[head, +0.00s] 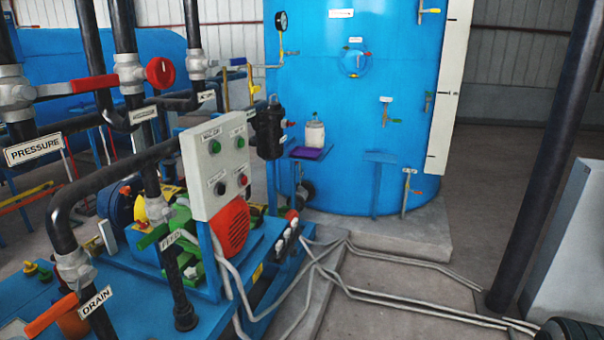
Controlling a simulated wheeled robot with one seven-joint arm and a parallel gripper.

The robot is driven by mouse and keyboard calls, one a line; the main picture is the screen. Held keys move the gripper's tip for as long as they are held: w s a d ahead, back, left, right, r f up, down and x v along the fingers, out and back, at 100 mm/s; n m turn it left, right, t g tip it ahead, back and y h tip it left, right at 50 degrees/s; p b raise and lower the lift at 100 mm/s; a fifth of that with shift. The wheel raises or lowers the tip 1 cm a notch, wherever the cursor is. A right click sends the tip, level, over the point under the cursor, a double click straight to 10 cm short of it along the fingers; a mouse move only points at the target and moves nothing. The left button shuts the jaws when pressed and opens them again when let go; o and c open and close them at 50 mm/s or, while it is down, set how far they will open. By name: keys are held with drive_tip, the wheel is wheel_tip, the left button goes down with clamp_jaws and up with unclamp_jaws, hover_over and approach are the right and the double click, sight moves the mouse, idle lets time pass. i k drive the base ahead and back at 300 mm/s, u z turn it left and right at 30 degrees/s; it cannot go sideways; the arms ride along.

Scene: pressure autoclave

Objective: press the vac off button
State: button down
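A light grey control panel (216,168) stands upright left of centre in the head view, above the blue pump skid. It has two green buttons in its upper row, one at left (214,147) and one at right (240,143). In its lower row are a dark button (220,188) at left and a red button (243,180) at right. Small labels sit above the buttons; their print is too small to read surely, so I cannot tell which one is vac off. My gripper is not in view.
Dark pipes with a red-handled valve (160,72) and a DRAIN label (95,300) stand left of the panel. A black filter housing (268,130) is close behind it. A big blue tank (350,110) stands beyond. Grey hoses (390,292) cross the floor at right.

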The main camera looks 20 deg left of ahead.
sight(221, 190)
drive_tip(key=u, duration=0.3)
drive_tip(key=i, duration=0.95)
drive_tip(key=u, duration=1.25)
drive_tip(key=i, duration=0.5)
drive_tip(key=u, duration=0.45)
